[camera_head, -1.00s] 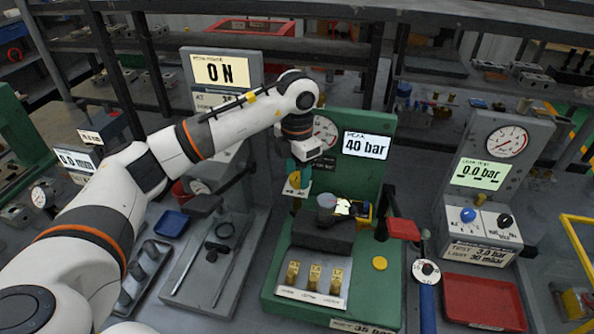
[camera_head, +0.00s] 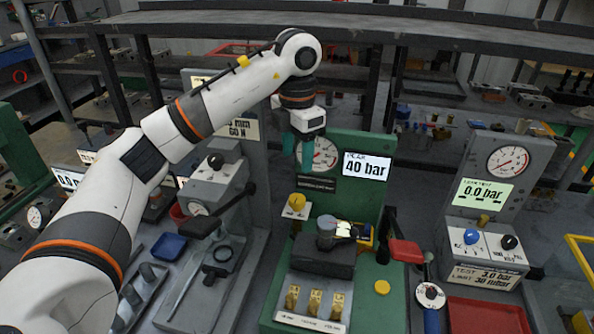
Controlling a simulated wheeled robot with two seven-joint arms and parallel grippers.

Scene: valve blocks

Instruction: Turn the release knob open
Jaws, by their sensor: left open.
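A yellow knob (camera_head: 297,203) sits on a small pale plate at the left side of the green test bench (camera_head: 345,146); it appears to be the release knob, but its label is too small to read. My left gripper (camera_head: 303,150), with teal fingers, is open and empty. It points down above the knob, clear of it, in front of the bench's gauge (camera_head: 321,155). The bench display (camera_head: 366,166) reads 40 bar. A valve block (camera_head: 336,229) with a grey round top sits on the dark fixture (camera_head: 322,256). My right gripper is out of view.
Several brass levers (camera_head: 315,302) stand at the bench's front. A yellow button (camera_head: 382,288) and a red-handled lever (camera_head: 406,251) are at its right. A grey leak-test station (camera_head: 484,248) stands further right, and a grey press (camera_head: 215,186) stands left.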

